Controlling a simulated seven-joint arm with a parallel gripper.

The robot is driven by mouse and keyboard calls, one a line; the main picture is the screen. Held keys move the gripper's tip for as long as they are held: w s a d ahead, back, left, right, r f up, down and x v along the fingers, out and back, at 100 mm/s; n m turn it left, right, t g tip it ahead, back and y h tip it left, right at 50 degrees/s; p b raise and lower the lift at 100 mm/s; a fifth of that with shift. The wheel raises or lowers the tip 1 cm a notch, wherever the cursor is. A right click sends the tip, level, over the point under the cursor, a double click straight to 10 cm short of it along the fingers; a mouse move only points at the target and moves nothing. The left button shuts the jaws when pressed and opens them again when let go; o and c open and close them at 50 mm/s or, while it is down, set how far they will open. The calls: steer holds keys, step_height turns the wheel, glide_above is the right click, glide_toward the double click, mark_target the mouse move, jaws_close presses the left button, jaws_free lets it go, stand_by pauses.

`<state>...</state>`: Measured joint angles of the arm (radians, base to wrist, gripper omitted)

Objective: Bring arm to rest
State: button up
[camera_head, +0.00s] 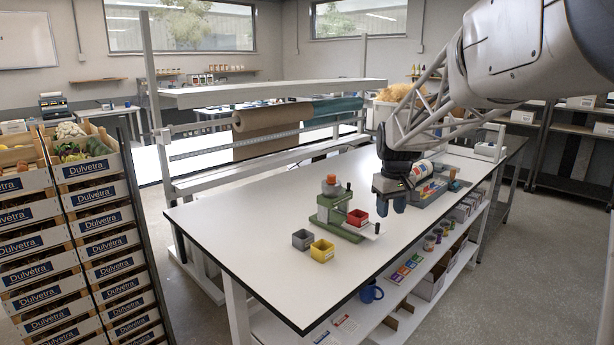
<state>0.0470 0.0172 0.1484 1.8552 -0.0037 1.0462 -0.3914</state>
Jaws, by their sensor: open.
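My arm reaches in from the upper right of the head view. My gripper (391,203) hangs over the right part of the white table (235,225), fingers pointing down. It is open, and I see nothing between its fingers. It is to the right of a green stand (332,218) that has a red bin (357,217) on it. A grey tray (433,194) with colored items lies just behind and right of the gripper, partly hidden by it.
A brown paper roll (262,124) hangs on a rack behind the table. Stacked crates (100,217) stand at the left. The table's left part is clear. A blue mug (371,292) is on the lower shelf.

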steer(key=s+a+r+m+t, duration=0.1)
steer(key=s+a+r+m, duration=0.1)
steer(key=s, duration=2)
steer(key=s+f+m, duration=0.1)
steer(key=s+f, duration=0.2)
steer(key=s, duration=0.6)
steer(key=s+a+f+m, duration=0.1)
steer(key=s+f, duration=0.2)
steer(key=s, duration=0.7)
steer(key=shift+f+t, duration=0.2)
steer(key=shift+t, duration=0.2)
